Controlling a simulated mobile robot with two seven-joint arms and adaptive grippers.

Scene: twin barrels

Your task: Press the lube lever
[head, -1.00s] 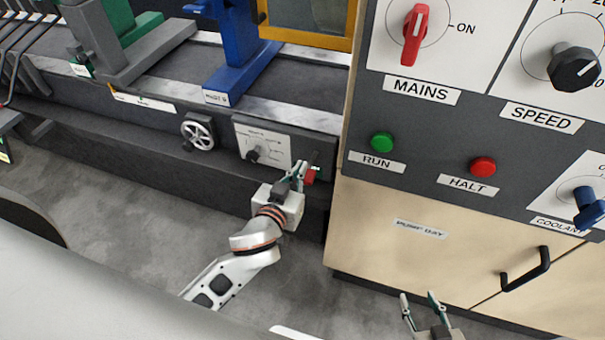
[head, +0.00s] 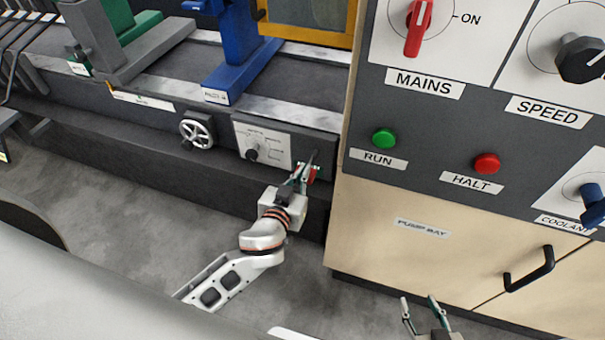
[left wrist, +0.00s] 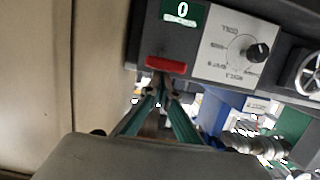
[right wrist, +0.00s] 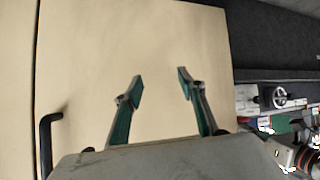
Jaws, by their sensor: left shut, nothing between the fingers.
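A red lever (head: 312,174), likely the lube lever, sticks out of the dark machine front to the right of a white dial plate. It shows as a red bar in the left wrist view (left wrist: 166,66). My left gripper (head: 300,174) is shut and empty, its fingertips close beside the lever. In the left wrist view its tips (left wrist: 160,92) lie just below the bar; I cannot tell whether they touch it. My right gripper (head: 421,304) is open and empty in front of the wooden cabinet, and its spread fingers show in the right wrist view (right wrist: 158,88).
The wooden cabinet (head: 375,240) with a black handle (head: 530,270) stands right of the lever, with the control panel (head: 430,140) above it. A handwheel (head: 197,133) and dial plate (head: 264,146) are to the left. The grey floor in front is open.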

